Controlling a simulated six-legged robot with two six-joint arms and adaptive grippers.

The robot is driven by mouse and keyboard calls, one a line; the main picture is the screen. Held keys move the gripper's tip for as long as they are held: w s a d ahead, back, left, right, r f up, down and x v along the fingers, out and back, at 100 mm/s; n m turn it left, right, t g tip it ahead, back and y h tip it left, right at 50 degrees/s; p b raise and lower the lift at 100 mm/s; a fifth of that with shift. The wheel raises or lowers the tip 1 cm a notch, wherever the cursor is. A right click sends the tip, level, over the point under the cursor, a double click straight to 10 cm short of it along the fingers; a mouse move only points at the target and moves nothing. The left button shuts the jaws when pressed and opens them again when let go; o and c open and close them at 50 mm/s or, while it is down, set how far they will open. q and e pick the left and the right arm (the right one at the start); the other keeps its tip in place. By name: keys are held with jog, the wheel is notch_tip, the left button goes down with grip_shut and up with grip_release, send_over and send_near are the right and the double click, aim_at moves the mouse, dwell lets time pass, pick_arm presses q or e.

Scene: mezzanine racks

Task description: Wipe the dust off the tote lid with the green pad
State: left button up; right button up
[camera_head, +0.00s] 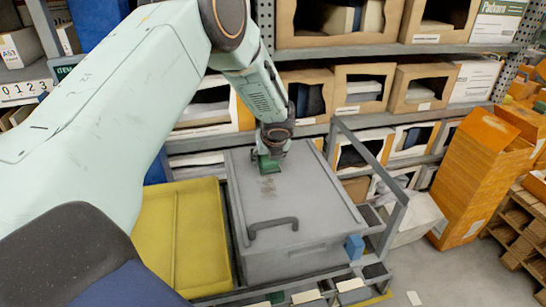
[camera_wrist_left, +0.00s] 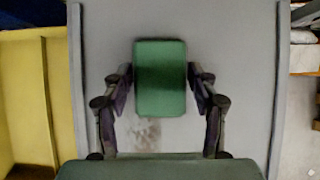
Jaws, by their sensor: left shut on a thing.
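The grey tote lid (camera_head: 310,205) lies flat on the tote, with a dark handle (camera_head: 272,226) near its front edge. The lid fills the middle of the left wrist view (camera_wrist_left: 235,60). My left gripper (camera_head: 270,152) is shut on the green pad (camera_head: 268,165), over the rear part of the lid. In the left wrist view the pad (camera_wrist_left: 160,80) sits between the two fingers. A brownish dust patch (camera_head: 268,186) shows on the lid just in front of the pad; it also shows in the left wrist view (camera_wrist_left: 143,133). I cannot tell whether the pad touches the lid. My right gripper is not in view.
A yellow tote (camera_head: 190,235) stands to the left of the grey one. A grey metal rail (camera_head: 365,165) rises at the lid's right side, with a blue block (camera_head: 355,247) at the front right corner. Shelves of cardboard bins (camera_head: 335,22) stand behind. An orange carton (camera_head: 478,170) stands at right.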

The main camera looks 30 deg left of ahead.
aim_at(269, 164)
pick_arm(q)
jog(key=shift+s+a, duration=0.2)
jog(key=shift+s, duration=0.1)
jog(key=shift+s+d+b, duration=0.85)
jog(key=shift+d+b, duration=0.1)
jog(key=shift+d, duration=0.2)
jog(key=shift+s+d, duration=0.25)
jog(key=shift+s, duration=0.05)
jog(key=shift+s+d+f+b, duration=0.15)
jog(key=shift+s+d+b, duration=0.4)
jog(key=shift+d+b, duration=0.2)
jog(key=shift+s+d+b, duration=0.85)
jog(key=shift+s+d, duration=0.3)
jog(key=shift+s, duration=0.05)
jog(key=shift+s+d+b, duration=0.3)
jog(key=shift+s+d, duration=0.35)
jog(key=shift+d, duration=0.05)
jog(key=shift+s+d+b, duration=0.3)
jog(key=shift+s+d, duration=0.1)
jog(key=shift+d, duration=0.1)
jog(key=shift+s+d+r, duration=0.25)
jog(key=shift+s+d, duration=0.4)
jog(key=shift+d, duration=0.15)
